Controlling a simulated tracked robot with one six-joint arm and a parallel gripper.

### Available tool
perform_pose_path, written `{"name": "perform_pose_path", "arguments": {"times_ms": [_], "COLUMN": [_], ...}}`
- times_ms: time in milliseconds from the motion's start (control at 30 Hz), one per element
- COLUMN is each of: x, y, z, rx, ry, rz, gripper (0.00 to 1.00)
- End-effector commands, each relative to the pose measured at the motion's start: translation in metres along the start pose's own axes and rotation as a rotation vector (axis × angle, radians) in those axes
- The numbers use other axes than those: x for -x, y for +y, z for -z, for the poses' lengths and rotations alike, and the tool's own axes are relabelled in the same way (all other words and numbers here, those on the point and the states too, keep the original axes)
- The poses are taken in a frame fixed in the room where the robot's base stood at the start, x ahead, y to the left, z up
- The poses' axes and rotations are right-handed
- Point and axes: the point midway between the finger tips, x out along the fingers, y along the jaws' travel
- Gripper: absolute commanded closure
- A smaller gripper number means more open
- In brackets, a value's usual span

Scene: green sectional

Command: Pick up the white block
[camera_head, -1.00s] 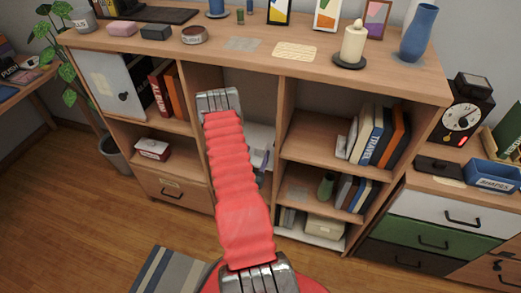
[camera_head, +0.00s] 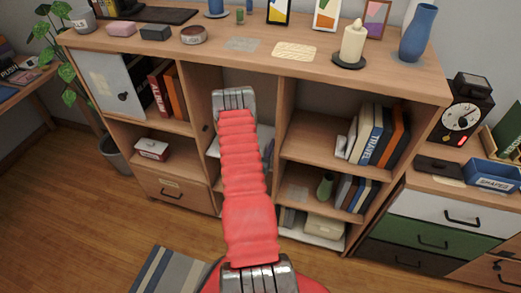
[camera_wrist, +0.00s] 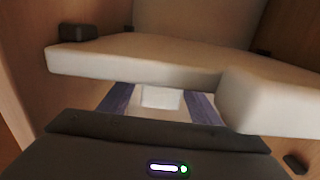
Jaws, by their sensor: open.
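A white block (camera_wrist: 160,97) shows in the wrist view, low in the middle. It lies between the two bluish fingers of my gripper (camera_wrist: 159,102), which are apart. I cannot tell whether either finger touches it. The pale shelf board above hides part of the view there, and my dark gripper body covers the area below. In the head view, my red-sleeved arm reaches toward the middle compartment of the wooden shelf unit (camera_head: 385,82), and I cannot make out the gripper or the block.
In the wrist view, a thick pale board (camera_wrist: 135,62) with a stepped front edge spans just above the fingers. Wooden walls stand at both sides. A small dark piece (camera_wrist: 78,33) sits at the board's left. A candle (camera_head: 353,43) and blue vase (camera_head: 419,32) stand on the unit's top.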

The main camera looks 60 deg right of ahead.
Motion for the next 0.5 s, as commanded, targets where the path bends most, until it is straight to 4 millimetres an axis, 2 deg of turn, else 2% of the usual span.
{"name": "perform_pose_path", "arguments": {"times_ms": [133,500], "x": [-0.015,-0.016], "y": [0.000,-0.001], "z": [0.000,0.000], "rx": [-0.001,0.000], "ry": [0.001,-0.001], "rz": [0.001,0.002], "gripper": [0.43,0.43]}}
